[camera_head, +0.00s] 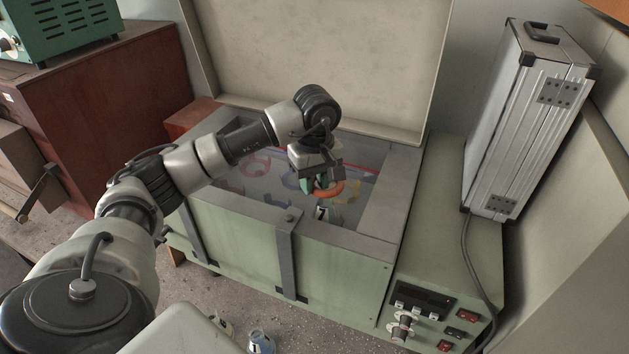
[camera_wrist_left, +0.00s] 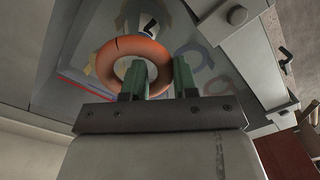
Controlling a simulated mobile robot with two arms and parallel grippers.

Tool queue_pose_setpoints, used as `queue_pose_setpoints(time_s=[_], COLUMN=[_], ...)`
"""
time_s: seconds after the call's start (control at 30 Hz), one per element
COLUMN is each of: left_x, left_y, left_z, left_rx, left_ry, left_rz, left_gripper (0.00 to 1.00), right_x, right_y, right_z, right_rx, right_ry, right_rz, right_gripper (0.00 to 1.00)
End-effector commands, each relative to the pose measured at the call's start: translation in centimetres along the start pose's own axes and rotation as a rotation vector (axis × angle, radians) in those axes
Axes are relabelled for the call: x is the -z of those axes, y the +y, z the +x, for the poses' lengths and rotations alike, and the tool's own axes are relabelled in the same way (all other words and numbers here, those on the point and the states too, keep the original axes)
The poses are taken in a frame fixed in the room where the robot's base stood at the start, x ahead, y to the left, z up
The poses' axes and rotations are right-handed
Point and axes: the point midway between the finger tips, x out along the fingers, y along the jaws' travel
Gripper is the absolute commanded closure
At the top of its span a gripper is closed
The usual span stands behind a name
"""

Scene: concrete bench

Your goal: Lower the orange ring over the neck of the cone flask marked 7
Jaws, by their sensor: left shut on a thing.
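My left gripper (camera_head: 318,187) reaches down into the open green bath. It is shut on the side of the orange ring (camera_head: 331,190), one finger inside the ring and one outside. The ring also shows in the left wrist view (camera_wrist_left: 104,68), where the green fingers (camera_wrist_left: 160,80) pinch its wall. The flask marked 7 (camera_head: 320,214) stands just below the ring in the head view; its label shows, and its neck is mostly hidden by ring and gripper. I cannot tell whether the neck is inside the ring. My right gripper is not in view.
The bath (camera_head: 345,262) has a raised rim around the work area and a lid (camera_head: 330,60) standing open behind. Other coloured rings, one red (camera_head: 257,164), show inside it. A silver case (camera_head: 530,120) stands at the right. Small flasks (camera_head: 260,342) stand below at the front.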

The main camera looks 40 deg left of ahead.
Motion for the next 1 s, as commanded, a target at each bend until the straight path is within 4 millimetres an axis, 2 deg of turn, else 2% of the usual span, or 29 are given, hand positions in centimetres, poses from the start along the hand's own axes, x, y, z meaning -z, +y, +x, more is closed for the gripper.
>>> queue_pose_setpoints(time_s=[0.6, 0.63, 0.7, 0.8, 1.0], left_x=[0.0, 0.0, 0.0, 0.0, 0.0], left_y=[0.0, 0.0, 0.0, 0.0, 0.0], left_z=[1.0, 0.9, 0.9, 0.9, 1.0], left_rx=[-0.002, -0.002, -0.001, -0.001, 0.001], left_ry=[0.000, 0.000, 0.000, 0.000, 0.000], left_rz=[0.000, 0.000, 0.000, 0.000, 0.000], left_gripper=[1.00, 0.67, 0.56, 0.42, 0.40], right_x=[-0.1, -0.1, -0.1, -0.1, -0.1], right_y=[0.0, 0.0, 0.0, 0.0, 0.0], right_z=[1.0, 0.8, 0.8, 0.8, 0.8], right_rx=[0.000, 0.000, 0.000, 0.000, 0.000], right_ry=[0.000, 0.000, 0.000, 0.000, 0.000], right_rz=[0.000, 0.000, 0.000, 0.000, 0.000], right_gripper=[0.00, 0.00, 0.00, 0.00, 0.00])
